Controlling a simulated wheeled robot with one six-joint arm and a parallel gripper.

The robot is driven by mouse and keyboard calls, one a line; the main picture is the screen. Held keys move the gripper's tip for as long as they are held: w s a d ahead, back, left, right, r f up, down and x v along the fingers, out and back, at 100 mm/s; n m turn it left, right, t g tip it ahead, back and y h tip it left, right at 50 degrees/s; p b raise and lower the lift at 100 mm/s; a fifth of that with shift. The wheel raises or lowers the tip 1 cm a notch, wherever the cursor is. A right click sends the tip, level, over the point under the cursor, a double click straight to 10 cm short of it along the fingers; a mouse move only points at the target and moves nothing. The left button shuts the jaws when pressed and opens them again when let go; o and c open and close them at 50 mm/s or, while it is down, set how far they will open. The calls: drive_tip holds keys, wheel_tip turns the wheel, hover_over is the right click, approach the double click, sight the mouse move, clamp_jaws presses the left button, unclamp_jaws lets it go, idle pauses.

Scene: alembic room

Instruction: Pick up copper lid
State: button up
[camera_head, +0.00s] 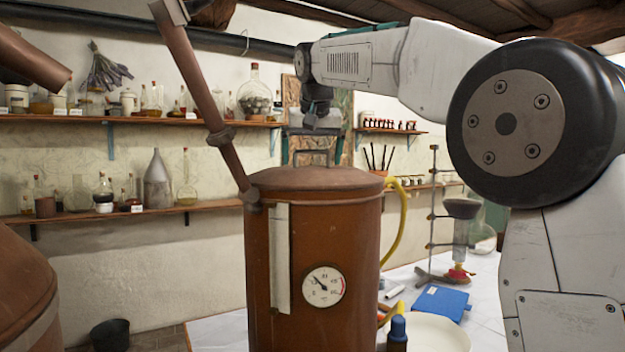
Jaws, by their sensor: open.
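The copper lid (345,179) is a round, slightly domed brown cover on top of a tall copper vessel (350,235). A grey, squared handle (313,153) stands up from the middle of the lid. My gripper (314,140) points down just above the handle, with its jaws open. It looks very close to the handle's top; I cannot tell whether they touch. The fingertips are small and partly blend with the handle and the background.
A slanted copper pipe (200,90) rises beside the lid's left edge. A yellow hose (402,220) curves along the vessel's right side. A pale plate (435,333), a blue book (442,302) and a burner stand (435,215) are on the white-covered table. Shelves of bottles line the wall behind.

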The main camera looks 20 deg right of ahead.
drive_tip(key=shift+d+r, duration=0.1)
drive_tip(key=c, duration=1.8)
drive_tip(key=shift+r, duration=4.95)
drive_tip(key=o, duration=1.1)
drive_tip(key=c, duration=1.1)
